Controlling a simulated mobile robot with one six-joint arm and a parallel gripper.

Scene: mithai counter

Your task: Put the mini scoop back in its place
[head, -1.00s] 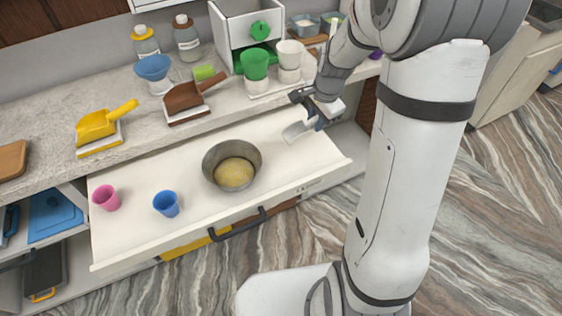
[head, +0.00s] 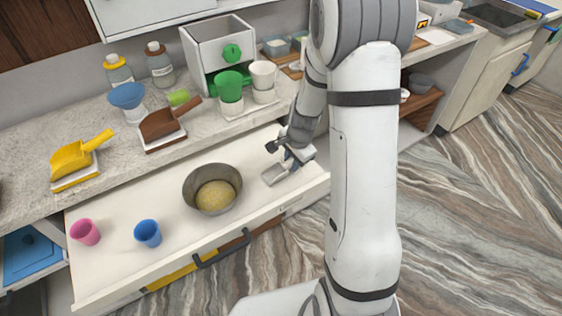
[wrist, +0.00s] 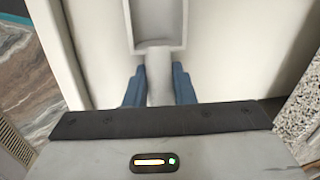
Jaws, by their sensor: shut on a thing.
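The mini scoop is a small light-grey scoop (head: 274,175) at the right end of the open white drawer (head: 115,210). In the wrist view the scoop (wrist: 157,25) points away from me, with its handle between the two blue fingertips. My gripper (head: 292,160) is shut on that handle; in the wrist view the gripper (wrist: 158,88) has one finger on each side of it. The scoop is over the drawer; I cannot tell whether it touches the drawer bottom. Yellow (head: 78,155) and brown (head: 160,123) scoops rest on white-edged stands on the counter.
A metal bowl (head: 196,202) with yellowish contents, a blue cup (head: 147,233) and a pink cup (head: 85,232) stand in the drawer. Green (head: 230,85) and white (head: 262,76) cups stand on a tray on the counter behind. The drawer is bare between bowl and scoop.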

